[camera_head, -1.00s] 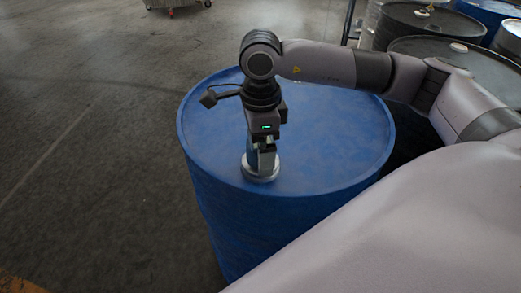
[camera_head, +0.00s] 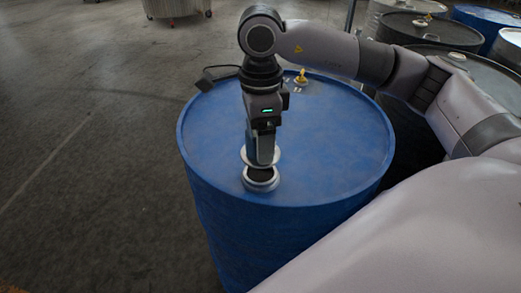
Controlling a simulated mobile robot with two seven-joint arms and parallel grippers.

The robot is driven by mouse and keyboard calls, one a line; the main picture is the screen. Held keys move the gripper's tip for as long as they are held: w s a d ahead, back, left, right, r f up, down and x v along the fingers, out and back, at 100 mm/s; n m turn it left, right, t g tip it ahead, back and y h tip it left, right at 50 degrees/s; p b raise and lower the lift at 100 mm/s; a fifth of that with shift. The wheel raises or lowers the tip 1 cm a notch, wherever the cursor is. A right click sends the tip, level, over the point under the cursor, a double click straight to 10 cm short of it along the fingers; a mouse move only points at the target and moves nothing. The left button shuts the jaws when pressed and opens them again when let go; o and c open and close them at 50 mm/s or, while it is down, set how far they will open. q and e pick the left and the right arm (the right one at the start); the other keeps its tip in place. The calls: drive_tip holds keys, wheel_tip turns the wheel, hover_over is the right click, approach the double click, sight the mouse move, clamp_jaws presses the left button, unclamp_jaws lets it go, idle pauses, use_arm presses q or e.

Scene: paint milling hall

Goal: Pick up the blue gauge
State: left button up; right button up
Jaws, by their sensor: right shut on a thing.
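My right gripper (camera_head: 262,151) points down over the near part of a blue drum's top (camera_head: 325,150). It is shut on a round, pale metal cap (camera_head: 273,158), mostly hidden by the fingers. The cap is held just above a round metal-rimmed opening (camera_head: 260,186) with a dark inside. I cannot make out a blue gauge in this view. My left gripper is not in view.
A small yellow fitting (camera_head: 301,76) stands at the far side of the drum top. More drums (camera_head: 430,30) stand at the back right. A metal cart (camera_head: 177,7) is at the top left. The floor on the left (camera_head: 80,150) is clear.

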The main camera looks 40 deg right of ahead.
wheel_tip(320, 180, up, 26)
drive_tip(key=p, duration=0.7)
